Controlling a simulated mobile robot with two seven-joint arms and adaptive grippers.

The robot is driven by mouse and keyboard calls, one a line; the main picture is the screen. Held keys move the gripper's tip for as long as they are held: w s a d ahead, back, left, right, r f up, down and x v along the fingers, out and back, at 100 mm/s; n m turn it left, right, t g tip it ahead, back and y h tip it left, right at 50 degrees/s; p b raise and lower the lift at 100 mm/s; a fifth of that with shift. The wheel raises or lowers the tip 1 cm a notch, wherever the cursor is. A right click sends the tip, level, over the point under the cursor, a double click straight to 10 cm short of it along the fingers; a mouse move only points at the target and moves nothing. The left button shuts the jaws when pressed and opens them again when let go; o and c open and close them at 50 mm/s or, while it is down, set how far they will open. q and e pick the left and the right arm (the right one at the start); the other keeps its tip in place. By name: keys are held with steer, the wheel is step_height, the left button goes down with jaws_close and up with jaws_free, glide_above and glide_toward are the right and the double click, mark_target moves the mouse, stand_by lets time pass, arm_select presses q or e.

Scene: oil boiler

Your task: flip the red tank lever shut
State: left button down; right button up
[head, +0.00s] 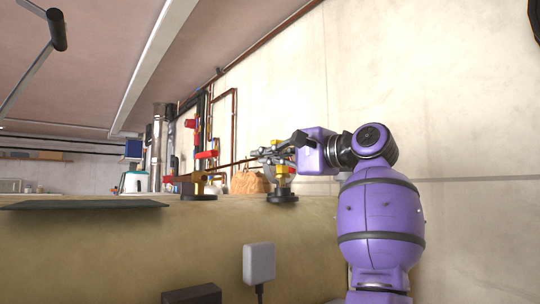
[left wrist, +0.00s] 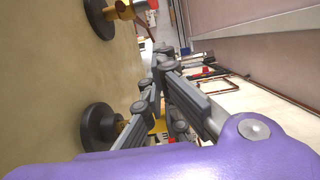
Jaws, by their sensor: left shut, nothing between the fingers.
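The beige tank (head: 100,235) has two fittings on top. The left brass fitting (head: 198,186) stands on a black round base, with a small red part (head: 170,178) beside it. The right fitting (head: 281,187), yellow with a clear bowl, also has a black base; a small red piece (head: 291,170) shows by it, partly behind my gripper. I cannot tell clearly which red part is the tank lever. My left gripper (head: 268,153) is shut and empty, just above the right fitting. In the left wrist view its fingers (left wrist: 163,62) hide most of that fitting (left wrist: 160,126).
Red handles (head: 205,154) and copper pipes (head: 235,115) stand behind the fittings, near the pale wall (head: 400,60). A tan bag-like thing (head: 248,183) is behind the gripper. A dark flat panel (head: 80,205) lies at the tank's left. A white box (head: 258,263) is in front.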

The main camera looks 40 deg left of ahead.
arm_select(q)
steer(key=s+a, duration=0.1)
steer(key=a, duration=0.1)
steer(key=s+a+p, duration=0.1)
steer(key=a, duration=0.2)
steer(key=s+a, duration=0.1)
steer(key=a, duration=0.1)
steer(key=shift+s+a, duration=0.3)
steer(key=shift+s, duration=0.05)
arm_select(e)
steer(key=shift+s+r, duration=0.35)
steer(key=shift+r, duration=0.25)
arm_select(q)
steer(key=shift+d+t, duration=0.15)
steer(key=shift+t, duration=0.15)
arm_select(e)
steer(key=shift+w+r, duration=0.1)
steer(key=shift+r, duration=0.1)
